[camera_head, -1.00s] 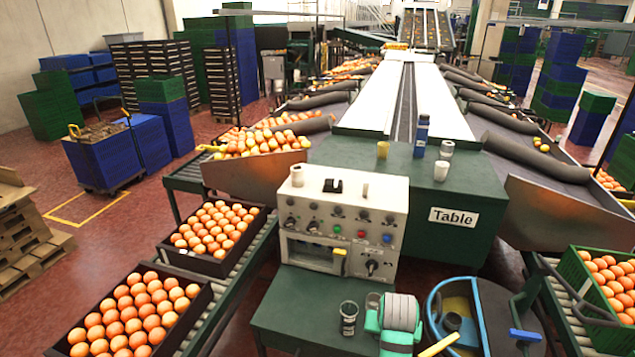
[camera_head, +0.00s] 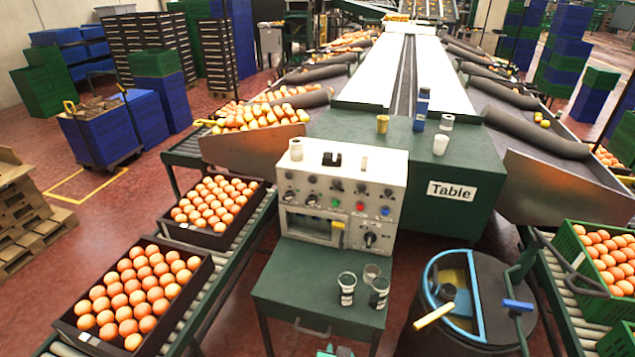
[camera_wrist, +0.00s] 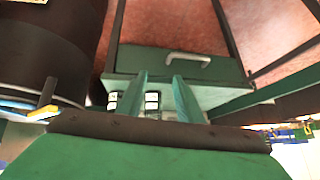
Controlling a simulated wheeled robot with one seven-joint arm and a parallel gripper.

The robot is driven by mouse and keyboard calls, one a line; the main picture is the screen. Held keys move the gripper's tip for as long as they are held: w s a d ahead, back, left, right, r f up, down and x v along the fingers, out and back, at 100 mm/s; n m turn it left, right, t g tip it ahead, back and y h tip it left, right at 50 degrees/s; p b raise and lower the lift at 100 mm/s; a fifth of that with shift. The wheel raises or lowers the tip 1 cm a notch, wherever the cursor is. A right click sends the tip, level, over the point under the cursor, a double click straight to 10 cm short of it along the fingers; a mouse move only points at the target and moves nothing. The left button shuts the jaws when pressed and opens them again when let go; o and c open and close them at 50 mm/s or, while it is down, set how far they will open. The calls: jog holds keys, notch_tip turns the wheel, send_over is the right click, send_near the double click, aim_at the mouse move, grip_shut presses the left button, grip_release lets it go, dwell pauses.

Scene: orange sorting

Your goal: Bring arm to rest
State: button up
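My gripper (camera_wrist: 161,78) shows in the wrist view with its two green fingers apart and nothing between them; it is open. In the head view only small green parts of my arm show at the bottom edge. Three glass cups stand upright on the small green table: a left one (camera_head: 347,287), a back one (camera_head: 371,274) and a right one (camera_head: 379,293). My gripper is apart from them. In the wrist view, dark-and-white cups (camera_wrist: 152,101) show beyond the fingers, partly hidden.
The small green table (camera_head: 290,290) stands below a white control console (camera_head: 345,185). A dark round bin (camera_head: 420,330) is close on the right. Orange crates (camera_head: 165,325) line the left conveyor; a green crate (camera_head: 575,258) is at right. Red floor is open at left.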

jog(key=s+a+t, duration=0.2)
jog(key=s+a, duration=0.1)
jog(key=s, duration=0.6)
jog(key=s+a+t, duration=0.2)
jog(key=s+a, duration=0.1)
jog(key=s, duration=0.6)
jog(key=s+r+n+t, duration=0.2)
jog(key=s+r+t, duration=0.1)
jog(key=s+r, duration=1.2)
jog(key=shift+s+n, duration=0.3)
jog(key=shift+s, duration=0.25)
jog(key=shift+a, duration=0.15)
jog(key=shift+s, duration=0.1)
jog(key=shift+c, duration=0.2)
